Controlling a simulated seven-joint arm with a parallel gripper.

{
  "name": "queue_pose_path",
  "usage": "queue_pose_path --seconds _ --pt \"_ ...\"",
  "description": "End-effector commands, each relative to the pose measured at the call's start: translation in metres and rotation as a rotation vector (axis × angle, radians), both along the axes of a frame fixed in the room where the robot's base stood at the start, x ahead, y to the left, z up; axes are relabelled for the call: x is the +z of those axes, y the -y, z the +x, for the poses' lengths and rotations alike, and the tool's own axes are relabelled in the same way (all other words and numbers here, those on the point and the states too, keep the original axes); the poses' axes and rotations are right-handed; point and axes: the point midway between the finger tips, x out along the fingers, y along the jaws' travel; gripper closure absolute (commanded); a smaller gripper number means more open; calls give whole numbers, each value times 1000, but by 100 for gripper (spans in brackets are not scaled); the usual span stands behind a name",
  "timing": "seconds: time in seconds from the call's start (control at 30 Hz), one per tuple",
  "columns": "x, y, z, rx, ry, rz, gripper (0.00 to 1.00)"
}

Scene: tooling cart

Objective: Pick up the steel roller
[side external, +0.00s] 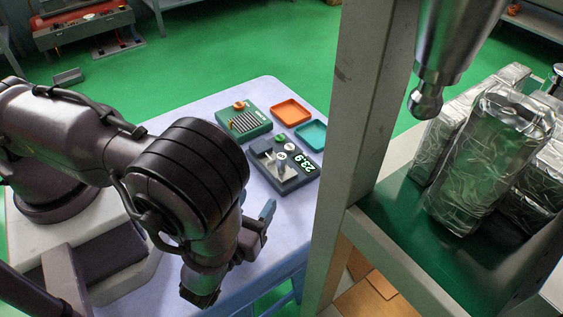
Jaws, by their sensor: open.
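My gripper (262,222) is at the lower middle, over the pale table (215,292), mostly hidden behind my own wrist. A blue-grey finger shows, and the jaws are open. A dark grey gauge (302,177) with a white "23.9" readout lies beyond my gripper, up and to the right. Small metallic parts sit on it; I cannot tell whether one is the steel roller. A green block (251,129) behind it holds a row of several thin grey bars and has an orange knob. I cannot identify the steel roller with certainty.
An orange tray (291,112) and a teal tray (312,134) stand empty near the table's right edge. A metal rack post (360,120) rises in the right foreground, with foil-wrapped packs (490,160) on its green shelf (405,225). Bare table lies between my gripper and the gauge.

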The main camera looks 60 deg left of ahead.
Motion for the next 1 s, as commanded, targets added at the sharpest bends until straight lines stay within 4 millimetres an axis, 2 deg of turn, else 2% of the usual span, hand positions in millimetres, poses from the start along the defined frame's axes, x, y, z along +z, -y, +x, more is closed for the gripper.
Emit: queue_pose_path --seconds 0.13,0.43,0.73,1.0 --pt "-6 -2 6 -34 -5 18 46" --pt "-5 -29 53 -29 -6 16 46" --pt "-3 -42 74 -30 -7 17 46" --pt "1 -64 104 -28 -9 16 46"
